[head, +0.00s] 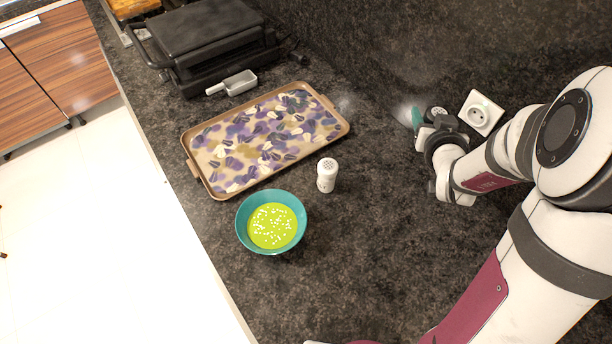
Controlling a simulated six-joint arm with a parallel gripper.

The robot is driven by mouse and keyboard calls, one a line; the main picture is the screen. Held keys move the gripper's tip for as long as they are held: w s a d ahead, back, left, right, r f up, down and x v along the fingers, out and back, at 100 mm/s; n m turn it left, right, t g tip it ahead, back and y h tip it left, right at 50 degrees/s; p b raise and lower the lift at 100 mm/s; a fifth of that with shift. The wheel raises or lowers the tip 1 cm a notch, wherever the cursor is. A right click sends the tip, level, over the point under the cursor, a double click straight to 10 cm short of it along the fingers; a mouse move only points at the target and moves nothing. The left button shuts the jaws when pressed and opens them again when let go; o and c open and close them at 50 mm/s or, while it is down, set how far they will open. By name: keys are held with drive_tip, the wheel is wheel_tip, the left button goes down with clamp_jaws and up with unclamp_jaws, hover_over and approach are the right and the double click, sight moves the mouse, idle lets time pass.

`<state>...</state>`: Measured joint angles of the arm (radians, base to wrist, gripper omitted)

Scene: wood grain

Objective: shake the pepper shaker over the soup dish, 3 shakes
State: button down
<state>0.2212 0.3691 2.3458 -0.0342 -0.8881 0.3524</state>
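The pepper shaker (326,182) is a small white cylinder with a holed top. It stands upright on the dark counter, just right of the tray's lower right side. The soup dish (243,232) is a teal bowl of bright green soup with white bits on top. It sits to the lower left of the shaker, a short gap apart. My gripper (418,118) is at the right, up and to the right of the shaker and well clear of it. Its fingers are small and partly hidden by the wrist, so whether they are open or shut does not show.
A tan-rimmed patterned tray (193,166) lies behind the shaker and dish. A white scoop (233,84) and a black grill (205,40) are farther back. A wall socket (481,112) is beside my wrist. The counter between shaker and arm is clear.

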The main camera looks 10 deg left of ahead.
drive_tip(key=s+a+f+n+g+y, duration=0.2)
drive_tip(key=a+n+g+y, duration=0.55)
drive_tip(key=a, duration=1.45)
drive_tip(key=s+a+f+n+g+y, duration=0.2)
drive_tip(key=s+a+n+g, duration=0.3)
drive_tip(key=s+n, duration=0.2)
drive_tip(key=s+a+f+n+g+y, duration=0.3)
drive_tip(key=s+a+n+g, duration=0.2)
drive_tip(key=s, duration=0.6)
drive_tip(key=shift+s+a+n, duration=0.15)
drive_tip(key=shift+a+n, duration=0.2)
drive_tip(key=shift+n, duration=0.7)
drive_tip(key=shift+y, duration=0.25)
